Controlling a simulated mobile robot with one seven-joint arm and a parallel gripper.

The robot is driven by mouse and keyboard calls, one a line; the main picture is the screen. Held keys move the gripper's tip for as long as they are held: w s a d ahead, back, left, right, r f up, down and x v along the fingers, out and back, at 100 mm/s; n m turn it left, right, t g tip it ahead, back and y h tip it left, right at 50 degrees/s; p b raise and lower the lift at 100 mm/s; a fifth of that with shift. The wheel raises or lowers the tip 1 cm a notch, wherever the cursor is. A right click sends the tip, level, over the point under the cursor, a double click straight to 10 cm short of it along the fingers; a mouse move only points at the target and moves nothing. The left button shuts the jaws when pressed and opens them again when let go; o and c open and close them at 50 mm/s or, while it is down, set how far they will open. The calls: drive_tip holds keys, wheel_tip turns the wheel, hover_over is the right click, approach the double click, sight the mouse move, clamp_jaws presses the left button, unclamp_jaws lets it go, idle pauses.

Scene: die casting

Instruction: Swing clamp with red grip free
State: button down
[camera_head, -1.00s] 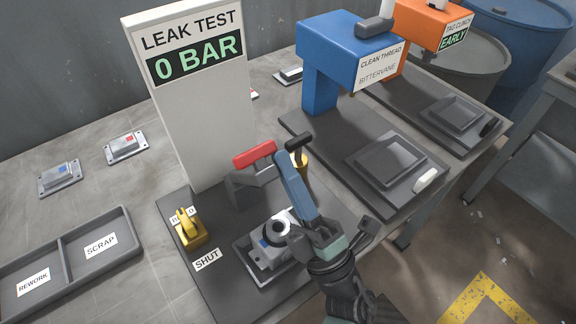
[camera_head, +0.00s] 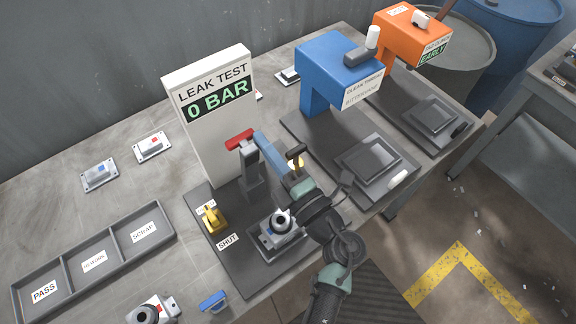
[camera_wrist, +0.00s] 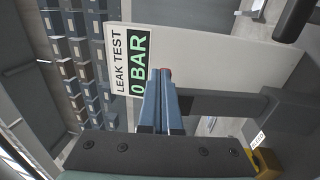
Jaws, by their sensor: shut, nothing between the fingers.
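The clamp (camera_head: 252,178) is a dark grey post and arm at the front of the leak test panel, with a red grip (camera_head: 239,138) at its top. My gripper (camera_head: 259,137) is shut and empty, its blue fingers just to the right of the red grip. A grey cast part (camera_head: 279,226) sits in the nest below, clear of the clamp arm as far as I can see.
The leak test panel (camera_head: 215,140) reads 0 BAR. A yellow valve (camera_head: 211,218) by a SHUT label stands at left; a black-knobbed lever (camera_head: 296,151) stands close right of my fingers. The blue thread station (camera_head: 340,70) is farther right. A sorting tray (camera_head: 68,285) lies at left.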

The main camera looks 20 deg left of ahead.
drive_tip(key=p+x, duration=0.1)
drive_tip(key=x, duration=0.1)
drive_tip(key=shift+w+a+p, duration=0.15)
drive_tip(key=shift+a+p, duration=0.05)
drive_tip(key=shift+p, duration=0.1)
drive_tip(key=shift+r, duration=0.1)
idle(0.4)
